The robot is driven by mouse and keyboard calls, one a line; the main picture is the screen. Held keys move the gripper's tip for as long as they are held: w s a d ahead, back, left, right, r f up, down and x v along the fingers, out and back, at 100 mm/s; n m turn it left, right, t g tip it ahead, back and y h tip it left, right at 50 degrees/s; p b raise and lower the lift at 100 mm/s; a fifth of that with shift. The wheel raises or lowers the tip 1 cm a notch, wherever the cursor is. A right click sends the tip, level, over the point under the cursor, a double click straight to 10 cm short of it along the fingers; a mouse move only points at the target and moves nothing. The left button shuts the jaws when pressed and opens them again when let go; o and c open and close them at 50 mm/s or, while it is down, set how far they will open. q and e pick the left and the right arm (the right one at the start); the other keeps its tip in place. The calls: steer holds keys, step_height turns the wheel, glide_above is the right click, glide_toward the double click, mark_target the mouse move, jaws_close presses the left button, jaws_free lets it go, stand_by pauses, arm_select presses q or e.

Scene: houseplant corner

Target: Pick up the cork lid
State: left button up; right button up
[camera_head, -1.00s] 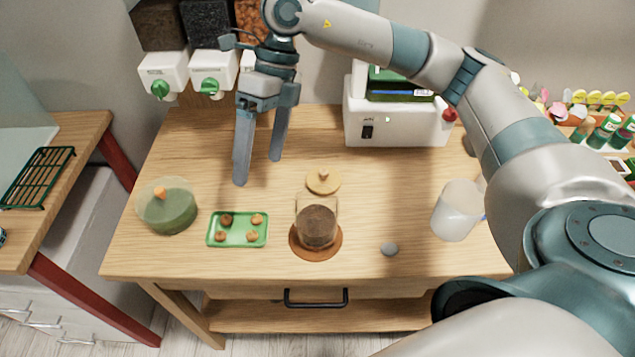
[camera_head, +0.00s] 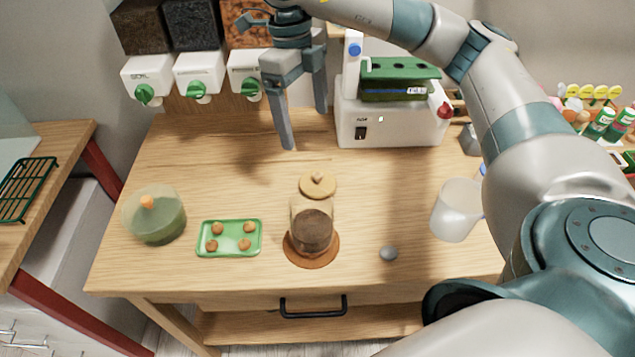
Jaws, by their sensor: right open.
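The cork lid (camera_head: 318,185) is a round tan disc with a small knob on top. It lies on the wooden table just behind a clear glass jar (camera_head: 313,228) with dark soil, which stands on a brown saucer (camera_head: 298,258). My right gripper (camera_head: 305,128) reaches in from the top with its fingers pointing down. Its jaws are open and empty, above and behind the lid, apart from it. My left gripper is not in view.
A green tray (camera_head: 230,252) with several brown pellets and a green-filled container (camera_head: 158,222) stand left. A grey pebble (camera_head: 389,253) and a translucent jug (camera_head: 455,210) are right. A white machine (camera_head: 385,125) and dispensers (camera_head: 200,72) stand behind.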

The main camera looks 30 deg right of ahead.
steer(key=p, duration=0.1)
glide_above(316, 174)
steer(key=w, duration=0.1)
step_height(316, 174, down, 7)
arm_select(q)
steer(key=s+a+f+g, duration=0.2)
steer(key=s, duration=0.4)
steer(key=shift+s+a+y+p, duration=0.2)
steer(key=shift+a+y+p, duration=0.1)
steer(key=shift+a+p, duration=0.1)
arm_select(e)
steer(key=shift+s+a+f, duration=0.1)
steer(key=shift+a+f, duration=0.1)
steer(key=shift+f, duration=0.85)
steer(key=shift+s+a+f, duration=0.1)
steer(key=shift+a+f, duration=0.05)
steer(key=shift+f, duration=0.85)
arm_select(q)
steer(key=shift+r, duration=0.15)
arm_select(e)
steer(key=shift+f, duration=0.1)
